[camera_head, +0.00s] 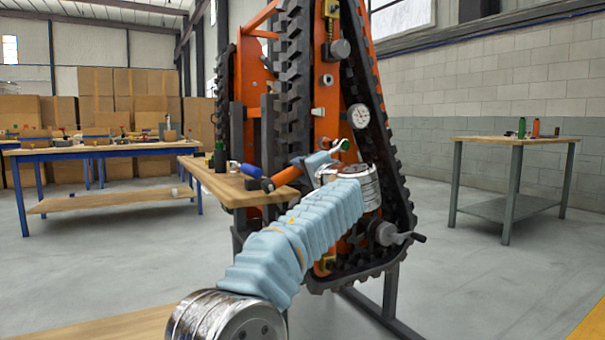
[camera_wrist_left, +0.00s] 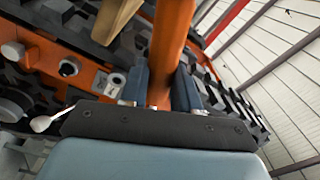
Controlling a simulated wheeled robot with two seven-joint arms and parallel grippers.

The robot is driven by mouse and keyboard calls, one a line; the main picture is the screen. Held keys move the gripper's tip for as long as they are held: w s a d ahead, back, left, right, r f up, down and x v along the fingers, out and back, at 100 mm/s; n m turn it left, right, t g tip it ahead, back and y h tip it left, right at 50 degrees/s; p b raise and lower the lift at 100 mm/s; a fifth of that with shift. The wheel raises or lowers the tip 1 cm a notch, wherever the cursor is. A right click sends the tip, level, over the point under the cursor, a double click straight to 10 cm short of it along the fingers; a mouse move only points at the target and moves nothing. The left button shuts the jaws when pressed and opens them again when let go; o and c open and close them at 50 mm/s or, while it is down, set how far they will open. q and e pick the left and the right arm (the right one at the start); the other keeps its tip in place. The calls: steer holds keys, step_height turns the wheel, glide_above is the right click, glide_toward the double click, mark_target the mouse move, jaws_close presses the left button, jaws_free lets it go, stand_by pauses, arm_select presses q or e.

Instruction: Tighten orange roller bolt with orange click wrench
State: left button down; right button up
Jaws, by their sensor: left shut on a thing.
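My left gripper (camera_head: 313,167) is beside the tracked carrier (camera_head: 362,75), shut on the orange click wrench. The wrench's orange handle (camera_head: 286,177) sticks out to the lower left of the gripper. Its metal shaft and head appear to run to the upper right, near a small green part (camera_head: 344,144). In the left wrist view, the orange handle (camera_wrist_left: 173,45) stands between the two finger pads (camera_wrist_left: 160,88). Several round bolts or rollers show on the carrier's orange plate, such as a grey one (camera_head: 340,48); I cannot tell which is the orange roller bolt. My right gripper is out of view.
A wooden shelf (camera_head: 232,190) beside the carrier bears a blue-handled tool (camera_head: 251,170) and a dark bottle. A dial gauge (camera_head: 359,116) and a crank (camera_head: 400,237) jut from the carrier. A side table (camera_head: 512,140) stands right; blue-legged benches (camera_head: 95,151) stand left. Floor between is clear.

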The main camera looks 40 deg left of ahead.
arm_select(q)
steer(key=shift+x, duration=0.8)
stand_by(2.1)
steer(key=shift+a+r+p, duration=0.1)
steer(key=shift+a+p, duration=0.2)
steer(key=shift+w+a, duration=0.15)
steer(key=shift+a, duration=0.1)
stand_by(1.0)
steer(key=shift+w+a, duration=0.1)
steer(key=shift+a, duration=0.1)
stand_by(0.6)
steer(key=c, duration=1.5)
jaws_free()
steer(key=shift+c, duration=0.2)
jaws_close()
